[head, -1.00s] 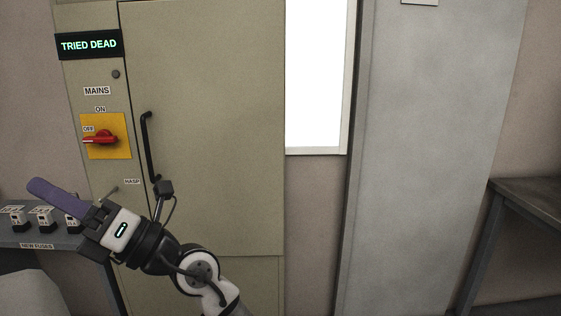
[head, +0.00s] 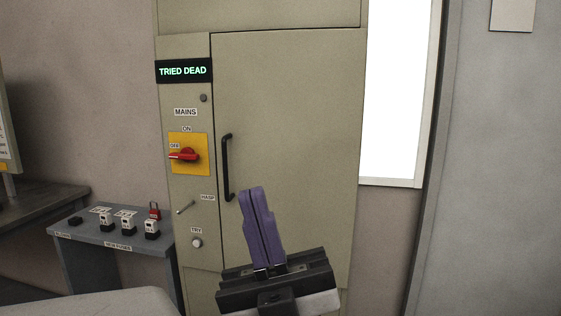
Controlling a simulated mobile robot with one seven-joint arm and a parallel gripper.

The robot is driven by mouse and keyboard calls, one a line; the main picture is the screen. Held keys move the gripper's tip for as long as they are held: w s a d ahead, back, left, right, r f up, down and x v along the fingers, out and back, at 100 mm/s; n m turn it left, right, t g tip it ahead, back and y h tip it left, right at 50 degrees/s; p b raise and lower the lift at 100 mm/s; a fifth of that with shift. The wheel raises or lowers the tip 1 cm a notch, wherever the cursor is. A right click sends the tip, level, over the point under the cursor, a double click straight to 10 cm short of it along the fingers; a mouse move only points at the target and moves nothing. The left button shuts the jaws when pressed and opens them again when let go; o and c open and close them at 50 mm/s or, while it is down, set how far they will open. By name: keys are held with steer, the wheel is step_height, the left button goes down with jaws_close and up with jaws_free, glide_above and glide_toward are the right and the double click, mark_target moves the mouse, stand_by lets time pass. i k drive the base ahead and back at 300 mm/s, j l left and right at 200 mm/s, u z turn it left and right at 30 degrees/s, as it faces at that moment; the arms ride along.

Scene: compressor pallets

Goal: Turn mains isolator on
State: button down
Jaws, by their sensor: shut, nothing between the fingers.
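The mains isolator is a red rotary handle (head: 184,155) on a yellow plate (head: 202,140), on the left strip of the beige cabinet (head: 295,110). Its handle lies level and points left at the OFF label; the ON label (head: 187,129) is above it. A lit sign (head: 184,71) above reads TRIED DEAD. My gripper (head: 251,190) has purple fingers, shut together and empty. It points up in front of the cabinet door, right of and below the isolator, apart from it in the picture.
A black door handle (head: 227,168) stands out between the isolator and my gripper. A HASP lever (head: 186,207) and TRY button (head: 197,242) are below the isolator. A grey bench (head: 85,236) at left holds several fuses and a red padlock (head: 154,210).

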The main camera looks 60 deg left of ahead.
mark_target(187, 153)
steer(key=u, duration=2.1)
steer(key=i+j+z, duration=0.15)
steer(key=i+z, duration=0.15)
steer(key=i+j+z, duration=0.3)
steer(key=i+l, duration=0.05)
steer(key=l, duration=0.05)
